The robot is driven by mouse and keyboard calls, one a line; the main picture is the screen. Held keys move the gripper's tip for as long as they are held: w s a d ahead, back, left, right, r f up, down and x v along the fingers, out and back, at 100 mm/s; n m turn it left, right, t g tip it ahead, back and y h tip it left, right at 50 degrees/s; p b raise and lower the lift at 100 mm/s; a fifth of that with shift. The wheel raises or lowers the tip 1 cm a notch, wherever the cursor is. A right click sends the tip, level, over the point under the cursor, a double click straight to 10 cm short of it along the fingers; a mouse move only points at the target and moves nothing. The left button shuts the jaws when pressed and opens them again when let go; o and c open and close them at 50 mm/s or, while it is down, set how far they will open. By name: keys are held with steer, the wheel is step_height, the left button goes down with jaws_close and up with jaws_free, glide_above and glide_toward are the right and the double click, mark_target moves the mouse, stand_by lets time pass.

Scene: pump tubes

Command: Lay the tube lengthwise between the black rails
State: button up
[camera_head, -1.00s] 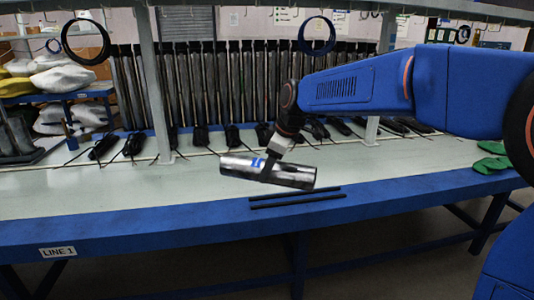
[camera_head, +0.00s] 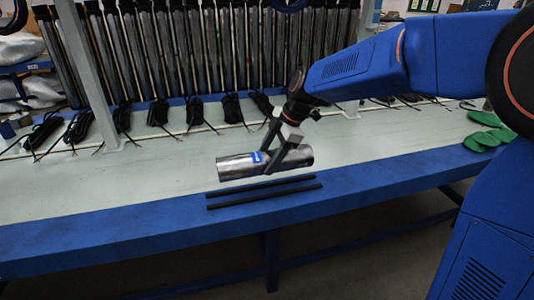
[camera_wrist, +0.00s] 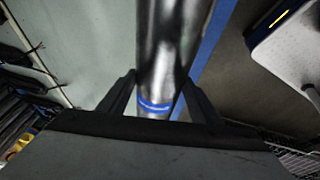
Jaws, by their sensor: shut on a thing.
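The tube (camera_head: 236,167) is a shiny silver metal cylinder with a blue label. My gripper (camera_head: 273,160) is shut on it near its middle and holds it nearly level. In the wrist view the tube (camera_wrist: 168,40) runs away from the camera between the two dark fingers (camera_wrist: 155,100). The two black rails (camera_head: 262,190) lie side by side on the bench's front part, just below the tube in the head view. The tube is roughly parallel to them. It appears to be above and behind the rails; the exact height is hard to tell.
The pale bench top (camera_head: 130,185) with a blue front edge (camera_head: 110,245) is clear around the rails. Several black cable bundles (camera_head: 157,113) lie along its back, before a row of upright tubes (camera_head: 230,45). Green gloves (camera_head: 487,130) lie at the right.

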steer(key=shift+f, duration=3.9)
steer(key=o, duration=1.7)
steer(key=v, duration=1.6)
steer(key=shift+d+r, duration=0.25)
steer(key=shift+r, duration=0.4)
